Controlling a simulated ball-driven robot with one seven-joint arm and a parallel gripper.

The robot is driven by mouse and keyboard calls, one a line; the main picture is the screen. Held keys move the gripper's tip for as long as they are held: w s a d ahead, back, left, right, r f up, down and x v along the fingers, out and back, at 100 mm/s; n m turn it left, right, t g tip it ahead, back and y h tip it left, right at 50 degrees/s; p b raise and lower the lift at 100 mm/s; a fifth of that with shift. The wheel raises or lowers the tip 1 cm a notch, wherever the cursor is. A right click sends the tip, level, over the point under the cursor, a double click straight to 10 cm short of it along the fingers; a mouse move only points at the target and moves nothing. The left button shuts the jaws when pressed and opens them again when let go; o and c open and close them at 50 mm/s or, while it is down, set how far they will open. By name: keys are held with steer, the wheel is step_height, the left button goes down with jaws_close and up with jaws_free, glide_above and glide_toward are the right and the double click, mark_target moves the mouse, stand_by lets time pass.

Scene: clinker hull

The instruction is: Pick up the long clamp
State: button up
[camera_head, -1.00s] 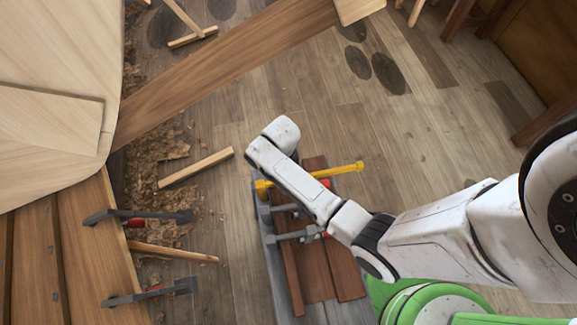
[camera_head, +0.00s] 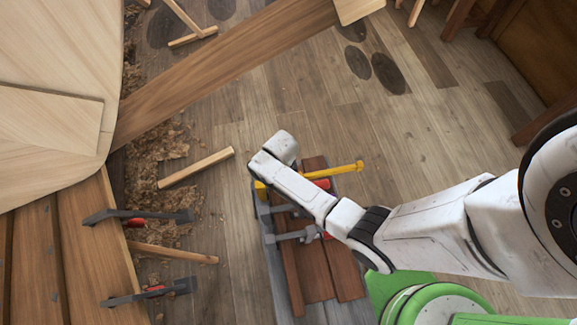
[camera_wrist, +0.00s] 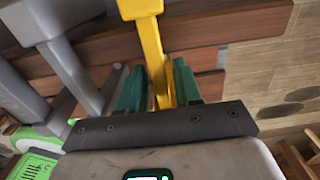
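The long clamp (camera_head: 347,169) is yellow with a red handle and lies across a stack of planks. Its bar extends past the right side of the stack, and my wrist hides its middle in the head view. In the wrist view, the yellow bar (camera_wrist: 151,45) runs down between the two teal fingers of my gripper (camera_wrist: 159,78). The fingers are apart, one on each side of the bar, with a gap on the left; contact on the right is unclear. In the head view, my wrist hides the gripper.
Grey clamps (camera_head: 291,236) lie beside the yellow one on the planks (camera_head: 315,270). Two dark clamps (camera_head: 150,291) grip the hull plank at left. A loose wood strip (camera_head: 196,167) and shavings lie on the floor. Open floor (camera_head: 440,130) is at right.

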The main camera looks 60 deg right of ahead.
jaws_close()
stand_by(1.0)
steer(key=shift+w+r, duration=0.1)
